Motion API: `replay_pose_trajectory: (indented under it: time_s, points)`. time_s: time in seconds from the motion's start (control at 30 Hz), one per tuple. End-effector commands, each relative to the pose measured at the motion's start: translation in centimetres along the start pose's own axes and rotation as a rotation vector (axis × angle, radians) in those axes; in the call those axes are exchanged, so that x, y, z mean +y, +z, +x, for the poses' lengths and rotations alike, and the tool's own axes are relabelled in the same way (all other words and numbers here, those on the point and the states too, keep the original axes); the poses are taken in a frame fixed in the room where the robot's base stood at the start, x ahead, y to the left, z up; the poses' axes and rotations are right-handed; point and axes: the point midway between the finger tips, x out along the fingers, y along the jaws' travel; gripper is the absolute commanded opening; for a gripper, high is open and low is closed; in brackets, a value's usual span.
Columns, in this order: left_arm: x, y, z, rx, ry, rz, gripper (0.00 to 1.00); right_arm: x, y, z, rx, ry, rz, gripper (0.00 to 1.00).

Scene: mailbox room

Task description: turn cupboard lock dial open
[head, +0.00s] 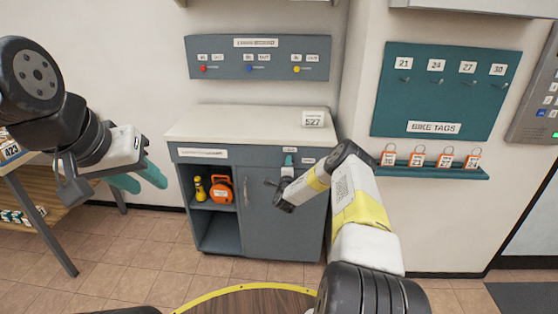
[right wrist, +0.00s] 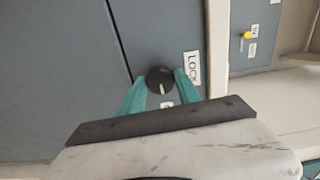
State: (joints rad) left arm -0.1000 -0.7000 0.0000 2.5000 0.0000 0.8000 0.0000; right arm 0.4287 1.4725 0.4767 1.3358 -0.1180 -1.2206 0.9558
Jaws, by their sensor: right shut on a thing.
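The grey cupboard (head: 284,215) stands against the wall under a pale top. Its lock dial (right wrist: 160,79) is a round black knob, seen in the right wrist view beside a white LOCK label (right wrist: 192,68). My right gripper (right wrist: 161,92) has its teal fingers on either side of the dial and is shut on it. In the head view the right gripper (head: 288,166) is at the cupboard's upper front, and the dial is hidden there. A second label below the dial is partly covered. My left gripper (head: 140,178) is open and empty, left of the cupboard.
A 527 card (head: 313,119) stands on top. A table (head: 35,215) stands at left.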

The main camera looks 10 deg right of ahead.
Motion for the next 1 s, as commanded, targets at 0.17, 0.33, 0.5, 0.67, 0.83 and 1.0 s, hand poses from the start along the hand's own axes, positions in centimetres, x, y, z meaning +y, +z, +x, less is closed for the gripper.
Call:
replay_pose_trajectory:
  time_s: [0.17,0.33,0.5,0.67,0.83,1.0]
  points:
    - [0.0,0.0,0.0,0.0,0.0,0.0,0.36,0.11,-0.11,-0.03,0.001,0.002,0.035,0.0]
    - [0.0,0.0,0.0,0.0,0.0,0.0,0.36,0.1,-0.1,-0.03,0.001,0.002,0.046,0.0]
    - [0.0,0.0,0.0,0.0,0.0,0.0,0.36,0.12,-0.1,-0.03,0.001,0.002,0.046,0.0]
    - [0.0,0.0,0.0,0.0,0.0,0.0,0.36,0.13,-0.11,-0.03,0.002,0.002,0.046,0.45]
    - [0.0,0.0,0.0,0.0,0.0,0.0,0.36,0.09,-0.08,-0.03,0.001,0.002,0.045,0.6]
    - [0.0,0.0,0.0,0.0,0.0,0.0,0.36,0.05,-0.04,-0.02,0.001,0.001,0.045,0.6]
